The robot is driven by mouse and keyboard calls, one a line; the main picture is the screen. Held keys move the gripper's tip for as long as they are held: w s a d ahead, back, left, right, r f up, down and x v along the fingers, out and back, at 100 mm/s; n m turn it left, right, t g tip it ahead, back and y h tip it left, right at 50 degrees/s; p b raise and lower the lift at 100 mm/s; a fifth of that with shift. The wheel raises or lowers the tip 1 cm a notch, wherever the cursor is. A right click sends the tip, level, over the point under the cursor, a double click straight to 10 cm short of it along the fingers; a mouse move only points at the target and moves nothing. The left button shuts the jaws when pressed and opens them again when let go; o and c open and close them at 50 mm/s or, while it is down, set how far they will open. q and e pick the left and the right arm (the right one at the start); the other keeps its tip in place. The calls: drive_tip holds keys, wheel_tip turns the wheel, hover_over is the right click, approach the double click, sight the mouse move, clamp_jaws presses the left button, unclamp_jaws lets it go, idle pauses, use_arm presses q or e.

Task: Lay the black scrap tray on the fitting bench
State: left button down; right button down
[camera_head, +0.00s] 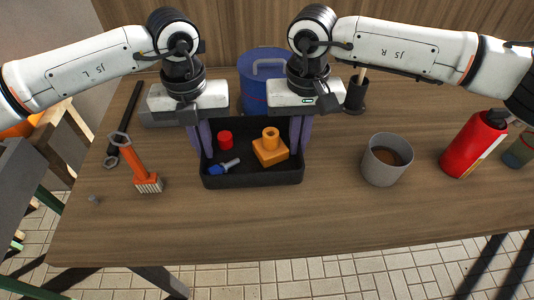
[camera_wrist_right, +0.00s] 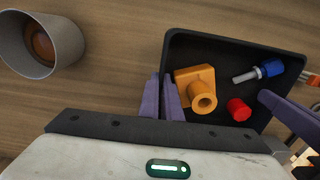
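The black scrap tray (camera_head: 252,181) is upright at the front middle of the wooden fitting bench (camera_head: 300,225); I cannot tell whether its base touches the bench. It holds a red cylinder (camera_head: 225,140), a blue-headed bolt (camera_head: 224,167) and a yellow-orange fitting (camera_head: 270,147). My left gripper (camera_head: 204,150) has its purple fingers close together at the tray's left wall. My right gripper (camera_head: 297,148) is closed on the right wall. The right wrist view shows its fingers (camera_wrist_right: 167,92) pinching the wall of the tray (camera_wrist_right: 210,44).
A grey cup (camera_head: 385,160) with brown contents and a red extinguisher-like bottle (camera_head: 474,145) stand to the right. An orange-handled brush (camera_head: 137,160) and a dark bar tool (camera_head: 126,115) are left. A blue pot (camera_head: 262,70) stands behind. The front of the bench is clear.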

use_arm(q)
drive_tip(key=shift+w+d, duration=0.15)
drive_tip(key=shift+w, duration=0.1)
use_arm(e)
drive_tip(key=shift+w+d, duration=0.15)
use_arm(q)
drive_tip(key=shift+s+r, duration=0.1)
drive_tip(key=shift+s, duration=0.1)
use_arm(e)
drive_tip(key=shift+r, duration=0.1)
drive_tip(key=shift+f, duration=0.2)
